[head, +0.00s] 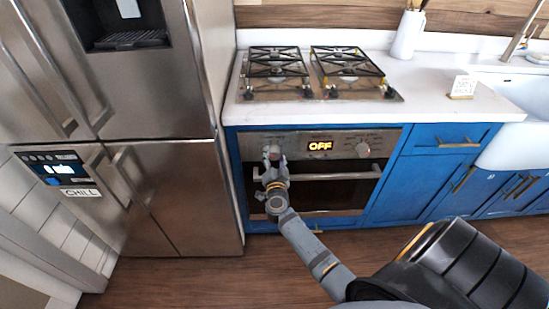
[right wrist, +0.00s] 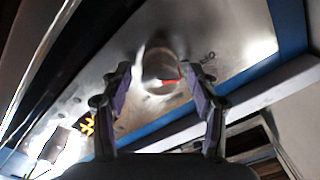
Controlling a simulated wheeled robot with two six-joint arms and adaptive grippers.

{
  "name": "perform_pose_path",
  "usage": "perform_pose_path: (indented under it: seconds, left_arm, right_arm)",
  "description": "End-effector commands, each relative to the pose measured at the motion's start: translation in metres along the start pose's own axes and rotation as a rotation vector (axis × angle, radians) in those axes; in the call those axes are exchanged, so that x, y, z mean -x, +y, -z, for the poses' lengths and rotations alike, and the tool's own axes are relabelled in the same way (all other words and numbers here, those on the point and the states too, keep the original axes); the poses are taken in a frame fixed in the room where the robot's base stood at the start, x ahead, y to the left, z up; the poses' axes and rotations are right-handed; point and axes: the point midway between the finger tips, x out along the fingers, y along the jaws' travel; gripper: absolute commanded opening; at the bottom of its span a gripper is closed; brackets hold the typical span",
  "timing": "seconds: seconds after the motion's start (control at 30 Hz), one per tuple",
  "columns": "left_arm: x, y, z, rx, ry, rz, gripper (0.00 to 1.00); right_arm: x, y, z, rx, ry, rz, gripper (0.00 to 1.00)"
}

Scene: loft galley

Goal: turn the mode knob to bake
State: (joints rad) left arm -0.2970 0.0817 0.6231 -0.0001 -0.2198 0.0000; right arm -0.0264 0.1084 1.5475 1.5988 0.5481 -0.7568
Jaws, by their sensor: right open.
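The oven front (head: 330,140) has a steel control panel with a lit display (head: 320,146) reading OFF. A left knob (head: 272,150) and a right knob (head: 362,150) flank the display; their labels are too small to read. My right gripper (head: 274,163) is open in front of the left knob. In the right wrist view, a round silver knob (right wrist: 160,62) with a red pointer mark lies ahead between the fingers of my right gripper (right wrist: 157,85). Both fingers appear apart from the knob; exact contact is unclear. My left gripper is not in view.
The oven handle (head: 345,176) runs just below the panel, close to my right gripper. A steel fridge (head: 175,200) stands at the left. The gas hob (head: 315,72) and white counter (head: 430,100) are above. Wood floor (head: 190,280) lies in front.

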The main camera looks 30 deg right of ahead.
Motion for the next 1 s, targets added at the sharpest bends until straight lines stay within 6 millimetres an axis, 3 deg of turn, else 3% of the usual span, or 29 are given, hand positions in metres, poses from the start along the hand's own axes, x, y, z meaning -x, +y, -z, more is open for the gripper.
perform_pose_path:
  seconds: [0.07, 0.43, 0.77, 1.0]
  left_arm:
    - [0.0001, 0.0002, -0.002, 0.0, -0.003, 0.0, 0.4]
    - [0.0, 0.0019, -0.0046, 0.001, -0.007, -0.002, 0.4]
    - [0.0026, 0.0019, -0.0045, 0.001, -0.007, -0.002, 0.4]
    - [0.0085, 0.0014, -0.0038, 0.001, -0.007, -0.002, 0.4]
  right_arm:
    - [0.0002, 0.0, 0.0, 0.0, 0.0, 0.0, 0.56]
    - [0.0005, -0.0001, -0.0001, 0.0, 0.0, 0.0, 0.06]
    - [0.0004, -0.0004, 0.0003, -0.05, -0.001, 0.0, 0.06]
    - [0.0003, -0.0008, 0.0011, -0.207, 0.001, -0.001, 0.06]
